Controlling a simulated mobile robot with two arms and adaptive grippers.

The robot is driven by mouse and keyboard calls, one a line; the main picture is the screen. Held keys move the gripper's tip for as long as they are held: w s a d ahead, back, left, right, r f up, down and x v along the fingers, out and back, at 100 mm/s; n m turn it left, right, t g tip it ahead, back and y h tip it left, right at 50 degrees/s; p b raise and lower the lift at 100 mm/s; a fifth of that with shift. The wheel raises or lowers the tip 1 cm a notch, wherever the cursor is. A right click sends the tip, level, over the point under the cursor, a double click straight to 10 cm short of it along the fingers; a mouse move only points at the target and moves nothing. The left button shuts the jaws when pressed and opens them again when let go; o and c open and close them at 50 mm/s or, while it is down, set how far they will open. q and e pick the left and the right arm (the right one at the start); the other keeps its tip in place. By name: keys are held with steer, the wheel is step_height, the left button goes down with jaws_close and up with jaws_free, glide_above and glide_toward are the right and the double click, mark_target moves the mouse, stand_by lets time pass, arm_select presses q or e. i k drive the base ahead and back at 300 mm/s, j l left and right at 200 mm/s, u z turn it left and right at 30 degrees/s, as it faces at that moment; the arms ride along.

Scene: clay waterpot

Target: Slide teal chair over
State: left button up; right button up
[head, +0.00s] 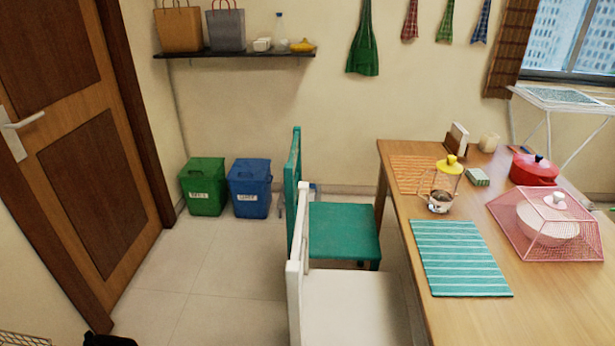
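The teal chair (343,231) stands upright at the left side of the wooden table, its backrest to the left and its seat towards the table. A white chair (350,308) in front hides part of its lower side and legs. A small black shape at the bottom left edge may be part of my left gripper; too little shows to tell its state. It is well apart from the teal chair. My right gripper is not in view.
The wooden table (402,203) fills the right side, with a striped teal mat (459,258) and a pink mesh cover (550,225). Green (203,188) and blue (250,190) bins stand by the back wall. The floor (200,270) between door and chairs is clear.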

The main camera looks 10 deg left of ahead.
mark_target(337, 231)
steer(key=i+j+z, duration=0.3)
steer(key=j, duration=0.3)
steer(key=i+j+z, duration=0.15)
steer(key=i+j, duration=0.15)
steer(key=i+j+z, duration=0.1)
steer(key=j, duration=0.25)
steer(key=i+j+z, duration=0.15)
steer(key=j, duration=0.2)
steer(key=i+j+z, duration=0.15)
steer(key=j, duration=0.25)
steer(key=i+j+z, duration=0.15)
steer(key=j, duration=0.2)
steer(key=j+z, duration=0.15)
steer(key=j, duration=0.25)
steer(key=i, duration=0.05)
